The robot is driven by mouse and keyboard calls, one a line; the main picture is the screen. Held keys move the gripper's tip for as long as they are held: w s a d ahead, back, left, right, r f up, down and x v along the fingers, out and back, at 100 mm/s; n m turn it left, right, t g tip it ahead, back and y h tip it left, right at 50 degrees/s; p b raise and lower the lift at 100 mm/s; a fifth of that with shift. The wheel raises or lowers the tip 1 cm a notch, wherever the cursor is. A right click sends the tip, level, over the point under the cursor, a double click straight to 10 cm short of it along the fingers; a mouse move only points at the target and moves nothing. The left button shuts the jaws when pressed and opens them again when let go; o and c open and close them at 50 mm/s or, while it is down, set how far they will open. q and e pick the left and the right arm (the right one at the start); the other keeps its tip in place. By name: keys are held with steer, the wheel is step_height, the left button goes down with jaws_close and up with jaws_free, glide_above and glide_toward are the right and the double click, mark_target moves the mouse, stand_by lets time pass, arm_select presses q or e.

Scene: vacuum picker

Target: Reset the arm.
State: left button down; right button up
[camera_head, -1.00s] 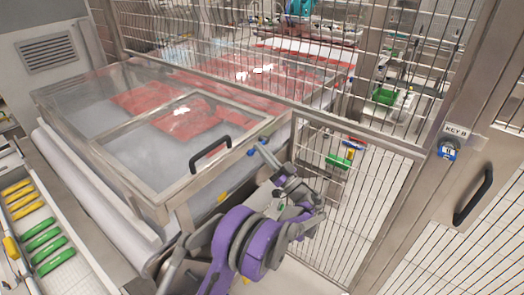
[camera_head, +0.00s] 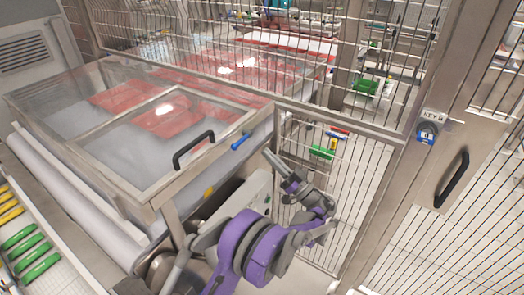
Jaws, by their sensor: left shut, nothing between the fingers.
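My left arm is purple and grey and rises from the bottom middle. Its gripper (camera_head: 270,156) points up and to the left, shut and empty. It is in front of the wire fence, just right of the front corner of the clear-lidded machine (camera_head: 150,203). A short blue handle (camera_head: 240,141) on that machine lies a little to the left of the fingertips, with a visible gap in the picture. My right gripper is out of view.
A black handle (camera_head: 193,149) stands up from the lid. A cage door post carries a KEY B lock (camera_head: 428,129), with a black door handle (camera_head: 452,180) beside it. Green (camera_head: 40,262) and yellow (camera_head: 10,213) items lie in a tray at lower left.

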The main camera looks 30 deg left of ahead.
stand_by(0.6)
arm_select(q)
steer(key=s+a+f+m+h, duration=0.2)
steer(key=s+m+h, duration=0.2)
steer(key=s+h, duration=0.2)
steer(key=s+a+f+m+h, duration=0.1)
steer(key=s+a+m+h, duration=0.2)
steer(key=s+m+h, duration=0.25)
steer(key=s+d+f+m+h, duration=0.2)
steer(key=s+d+f+h, duration=0.1)
steer(key=s+d+h, duration=0.1)
steer(key=s+d+f+m+t+h, duration=0.1)
steer(key=s+d+f+m+h, duration=0.1)
steer(key=s+d, duration=0.5)
steer(key=s+d+f+m+t+h, duration=0.1)
steer(key=s+d+f+h, duration=0.3)
steer(key=s, duration=0.4)
steer(key=shift+d+f+m+h+p, duration=0.15)
steer(key=shift+d+m+h+p, duration=0.3)
steer(key=shift+d+h, duration=0.55)
steer(key=shift+s+a, duration=0.1)
steer(key=shift+a, duration=0.1)
